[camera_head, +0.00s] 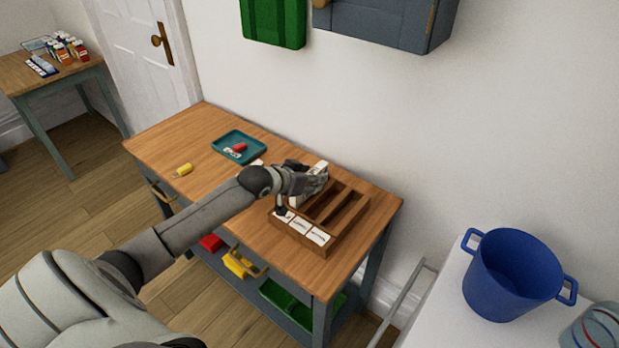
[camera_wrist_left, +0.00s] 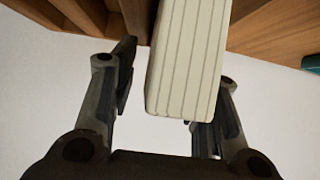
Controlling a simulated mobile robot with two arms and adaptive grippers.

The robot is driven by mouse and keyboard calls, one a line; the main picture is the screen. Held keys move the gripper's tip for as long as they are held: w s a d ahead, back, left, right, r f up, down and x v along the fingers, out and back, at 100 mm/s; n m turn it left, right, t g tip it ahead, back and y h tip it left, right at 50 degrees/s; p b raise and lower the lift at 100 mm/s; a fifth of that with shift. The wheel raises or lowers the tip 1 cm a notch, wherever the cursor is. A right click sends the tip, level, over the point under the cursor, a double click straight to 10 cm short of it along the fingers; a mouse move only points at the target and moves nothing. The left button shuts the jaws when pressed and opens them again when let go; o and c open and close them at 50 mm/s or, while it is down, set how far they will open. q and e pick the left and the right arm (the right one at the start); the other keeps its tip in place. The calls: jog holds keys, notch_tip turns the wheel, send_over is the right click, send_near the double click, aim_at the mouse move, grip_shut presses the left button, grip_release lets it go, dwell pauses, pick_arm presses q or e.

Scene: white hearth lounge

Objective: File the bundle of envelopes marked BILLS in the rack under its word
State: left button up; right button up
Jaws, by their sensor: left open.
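The wooden rack (camera_head: 352,222) stands at the right end of the wooden table, with open slots and several white word labels (camera_head: 318,236) along its front; the words are too small to read. My left gripper (camera_head: 300,188) is over the rack's left end. A white envelope bundle (camera_head: 321,168) shows just behind it. In the left wrist view the bundle (camera_wrist_left: 188,55) is between my open fingers, its far end by the rack's wood (camera_wrist_left: 80,14). The left finger is apart from it; the right is partly hidden behind it. The bundle's marking is not visible. My right gripper is not seen.
A teal tray (camera_head: 222,152) with a red item and a yellow item (camera_head: 184,169) lie on the table's left part. A blue bucket (camera_head: 512,275) stands on a white surface at right. Cabinets hang on the wall above. The table's front right corner is bare.

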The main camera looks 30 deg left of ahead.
pick_arm(q)
jog(key=shift+r, duration=0.1)
jog(key=shift+s+r, duration=0.1)
jog(key=shift+r, duration=0.05)
jog(key=d+v, duration=0.1)
jog(key=v, duration=1)
jog(key=shift+s+a+r, duration=0.25)
jog(key=shift+a, duration=0.25)
jog(key=shift+f, duration=0.1)
